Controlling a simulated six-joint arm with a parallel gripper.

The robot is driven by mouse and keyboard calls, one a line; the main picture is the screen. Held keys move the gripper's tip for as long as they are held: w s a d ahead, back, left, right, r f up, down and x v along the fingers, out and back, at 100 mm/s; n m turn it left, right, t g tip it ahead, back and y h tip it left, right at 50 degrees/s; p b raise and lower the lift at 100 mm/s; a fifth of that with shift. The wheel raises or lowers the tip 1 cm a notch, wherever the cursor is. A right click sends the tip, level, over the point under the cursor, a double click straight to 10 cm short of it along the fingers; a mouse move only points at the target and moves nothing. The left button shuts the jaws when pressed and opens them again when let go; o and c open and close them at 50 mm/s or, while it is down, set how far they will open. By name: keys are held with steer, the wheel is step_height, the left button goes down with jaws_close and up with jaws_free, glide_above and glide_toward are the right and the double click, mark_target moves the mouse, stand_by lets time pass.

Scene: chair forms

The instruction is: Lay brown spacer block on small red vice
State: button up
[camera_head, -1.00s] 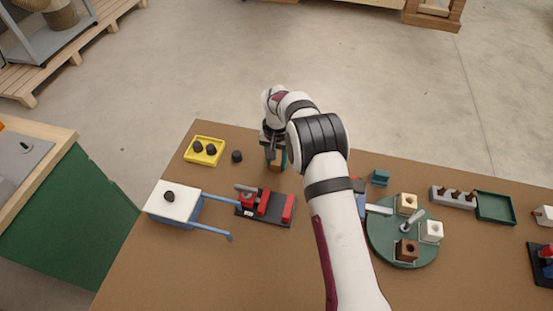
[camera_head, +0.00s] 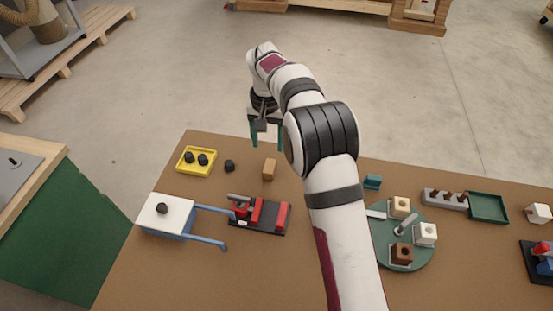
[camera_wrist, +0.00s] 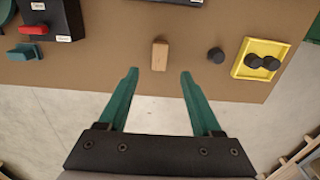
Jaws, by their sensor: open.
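The brown spacer block (camera_head: 269,169) stands on the brown table near its far edge, right of a small black knob. It also shows in the wrist view (camera_wrist: 160,55), ahead of the fingertips and between their lines. The small red vice (camera_head: 262,213) sits on a dark base nearer the front, with red jaws and a grey handle bar; nothing is seen lying on it. My gripper (camera_head: 267,143) is open and empty, raised above the far edge of the table beyond the block. Its two green fingers are spread wide in the wrist view (camera_wrist: 159,72).
A yellow tray (camera_head: 197,161) with black knobs and a loose black knob (camera_head: 229,166) lie left of the block. A white-topped blue box (camera_head: 166,214) with blue rails stands left of the vice. A green turntable (camera_head: 405,255) with blocks is on the right.

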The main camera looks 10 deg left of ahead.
steer(key=s+d+r+m, duration=0.2)
steer(key=s+d+r, duration=0.9)
steer(key=d, duration=0.1)
steer(key=s+d+m+y, duration=0.1)
steer(key=s+d, duration=0.2)
steer(key=s, duration=0.8)
steer(key=s+d+f+m, duration=0.1)
steer(key=s+d, duration=0.3)
steer(key=s, duration=0.8)
steer(key=shift+s+d+f+m+y, duration=0.15)
steer(key=shift+d+f+m+y, duration=0.2)
steer(key=shift+m, duration=0.45)
